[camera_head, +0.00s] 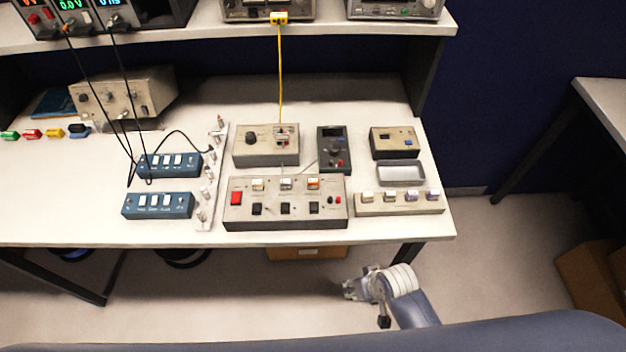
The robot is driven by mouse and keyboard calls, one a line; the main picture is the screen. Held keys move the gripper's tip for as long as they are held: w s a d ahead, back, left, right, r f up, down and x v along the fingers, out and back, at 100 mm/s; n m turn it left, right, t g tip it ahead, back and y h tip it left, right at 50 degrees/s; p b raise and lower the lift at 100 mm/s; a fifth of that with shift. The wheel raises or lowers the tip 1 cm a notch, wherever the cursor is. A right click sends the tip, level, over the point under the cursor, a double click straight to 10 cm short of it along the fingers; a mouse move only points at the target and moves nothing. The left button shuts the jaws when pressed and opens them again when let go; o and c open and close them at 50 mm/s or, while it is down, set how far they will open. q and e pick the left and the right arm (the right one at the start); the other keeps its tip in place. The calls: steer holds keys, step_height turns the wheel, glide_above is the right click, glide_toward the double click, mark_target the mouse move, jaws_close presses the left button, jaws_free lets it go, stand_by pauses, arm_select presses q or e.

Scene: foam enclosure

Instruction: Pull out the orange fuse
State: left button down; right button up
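A small block with an orange top, which looks like the orange fuse (313,183), sits at the right end of a row of three on the upper part of a grey control box (240,211). A yellowish block (258,184) and a greyish one (286,183) sit left of it. The box has a red switch at its left and black switches in front. My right gripper (347,290) is in front of the bench and well apart from the box. It is small here, and its fingers cannot be made out. My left gripper is not in view.
A beige strip with several small blocks (400,209) lies right of the box, with an empty grey tray (401,174) behind it. A dark handheld meter (334,145) stands behind the box. A yellow cable (280,75) hangs from the shelf. The bench's left front is clear.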

steer(key=w+a+r+y+p, duration=0.1)
steer(key=a+r, duration=0.2)
steer(key=r, duration=0.6)
steer(key=w+a+r+p, duration=0.1)
steer(key=a+r, duration=0.1)
steer(key=r, duration=0.7)
steer(key=w+a+r+n+g+y, duration=0.1)
steer(key=w+a+r, duration=0.2)
steer(key=a, duration=0.3)
steer(key=w+a+r+n+g+y, duration=0.1)
steer(key=w+a+r, duration=0.15)
steer(key=a, duration=0.35)
steer(key=w+d+r+m+h, duration=0.1)
steer(key=w+r, duration=0.1)
steer(key=w, duration=0.1)
steer(key=w+d+r+m+h, duration=0.1)
steer(key=w+d+r+h, duration=0.1)
steer(key=w+r, duration=0.1)
steer(key=w+d+r+m+g+h, duration=0.1)
steer(key=w+d+r, duration=0.1)
steer(key=w, duration=0.3)
steer(key=shift+w+d+r+m+h, duration=0.1)
steer(key=shift+d+r+m+h, duration=0.15)
steer(key=shift+r, duration=0.3)
steer(key=shift+w+d+r+m, duration=0.25)
steer(key=shift+d+r, duration=0.05)
steer(key=shift+f, duration=0.1)
